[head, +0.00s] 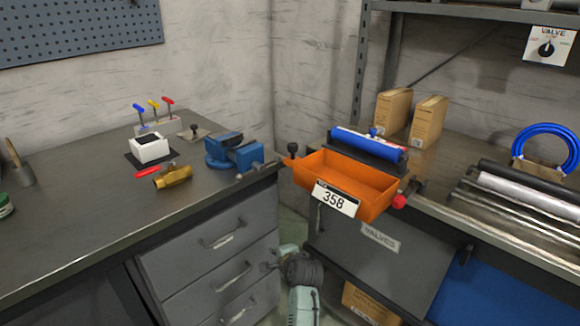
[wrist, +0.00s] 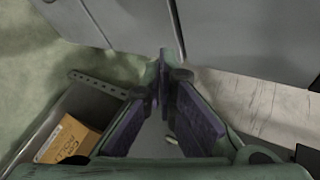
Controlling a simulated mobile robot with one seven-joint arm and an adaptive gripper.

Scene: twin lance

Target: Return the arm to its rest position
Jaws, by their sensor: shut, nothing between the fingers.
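My arm shows at the bottom centre of the head view, low in the gap between the two benches. My gripper (head: 267,266) points left there, in front of the grey drawers (head: 222,260). In the wrist view the two fingers of my gripper (wrist: 163,75) meet at their tips, shut with nothing between them. The rest of the arm is cut off by the lower edge of the head view.
An orange bin (head: 345,180) labelled 358 hangs over the right bench's front edge. A blue vise (head: 235,152) and a brass valve (head: 173,177) stand on the left bench. A cardboard box (head: 370,303) sits low at the right; a box (wrist: 68,140) shows in the wrist view.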

